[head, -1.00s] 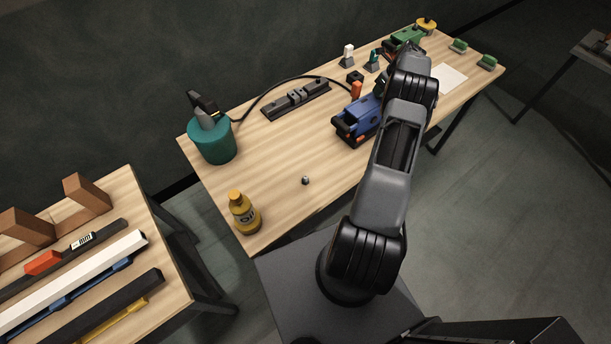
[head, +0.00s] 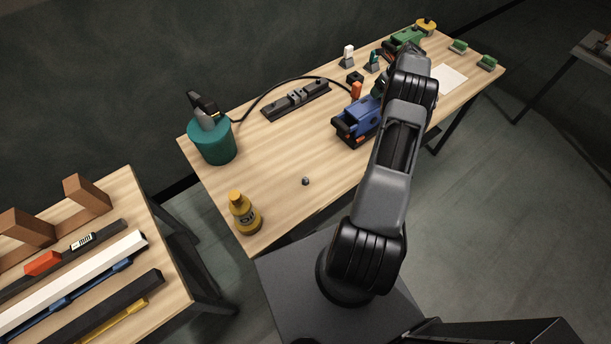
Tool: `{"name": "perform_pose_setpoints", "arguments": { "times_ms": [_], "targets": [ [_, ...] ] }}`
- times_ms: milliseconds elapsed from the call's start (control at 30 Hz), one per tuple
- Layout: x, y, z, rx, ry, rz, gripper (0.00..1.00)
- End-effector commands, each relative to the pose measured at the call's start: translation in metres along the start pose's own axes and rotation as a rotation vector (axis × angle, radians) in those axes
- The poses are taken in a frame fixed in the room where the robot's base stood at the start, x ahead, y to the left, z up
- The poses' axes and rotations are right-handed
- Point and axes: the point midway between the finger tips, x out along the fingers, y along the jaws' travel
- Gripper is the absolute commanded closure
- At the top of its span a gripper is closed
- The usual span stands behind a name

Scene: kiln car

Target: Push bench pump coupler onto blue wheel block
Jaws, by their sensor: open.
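The blue wheel block (head: 353,123) stands on the bench, partly hidden by my arm on its right. A black hose (head: 272,87) runs from the teal bench pump (head: 212,141) toward the block. An upright orange piece (head: 356,91), perhaps the coupler, shows at the hose's far end, just behind the block. I cannot tell whether it touches or is seated on the block. My gripper (head: 379,87) is mostly hidden behind my forearm. Only a dark part of it shows, right of the orange piece. It is open.
A dark rail fixture (head: 296,99), a small grey nut-like part (head: 305,181) and a yellow oil bottle (head: 243,213) stand on the bench (head: 270,160). A green block (head: 404,39) and white sheet (head: 447,78) lie at the far end. The front middle is mostly clear.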

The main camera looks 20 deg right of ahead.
Motion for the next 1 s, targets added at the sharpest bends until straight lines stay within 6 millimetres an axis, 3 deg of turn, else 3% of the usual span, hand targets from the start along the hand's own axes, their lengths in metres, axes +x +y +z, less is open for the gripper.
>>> {"name": "perform_pose_setpoints", "arguments": {
  "times_ms": [1000],
  "targets": [
    [-0.020, 0.000, 0.000, 0.000, 0.000, 0.000, 0.36]
  ]
}}
